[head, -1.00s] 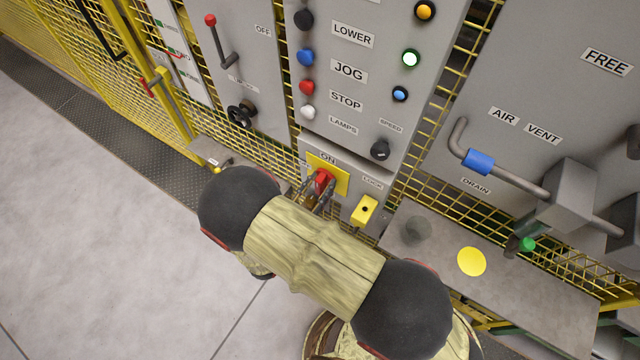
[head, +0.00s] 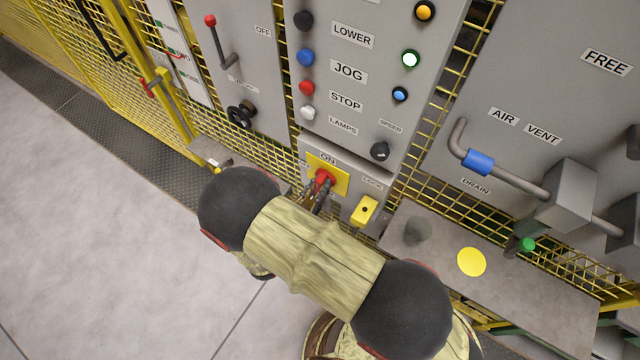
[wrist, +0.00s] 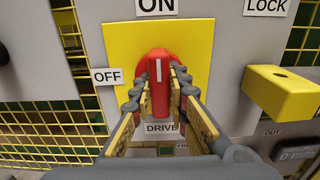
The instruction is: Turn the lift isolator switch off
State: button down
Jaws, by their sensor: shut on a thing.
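The isolator switch is a red handle (wrist: 158,85) on a yellow plate (wrist: 122,45) in the wrist view. It stands upright, with its white line pointing up towards the ON label (wrist: 156,5). The OFF label (wrist: 107,76) is to its left. My gripper (wrist: 157,92) is shut on the handle, with one finger on each side of it. In the head view the red handle (head: 323,177) shows just beyond my gripper (head: 321,190), and my arm hides the area below.
A yellow lock block (wrist: 281,92) juts out to the right of the switch. The DRIVE label (wrist: 160,127) is below the handle. In the head view a shelf (head: 520,285) with a yellow disc (head: 471,262) stands to the right. Open floor lies at left.

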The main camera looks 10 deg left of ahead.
jog(key=shift+r+n+p, duration=0.1)
jog(key=shift+n+p, duration=0.2)
jog(key=n+p, duration=0.3)
jog(key=shift+n, duration=0.3)
jog(key=n+p, duration=0.2)
jog(key=n, duration=0.2)
jog(key=shift+n+p, duration=0.3)
jog(key=n+p, duration=0.2)
jog(key=n, duration=0.2)
jog(key=shift+n+p, duration=0.75)
jog(key=shift+n, duration=1.75)
jog(key=c, duration=1.7)
grip_release()
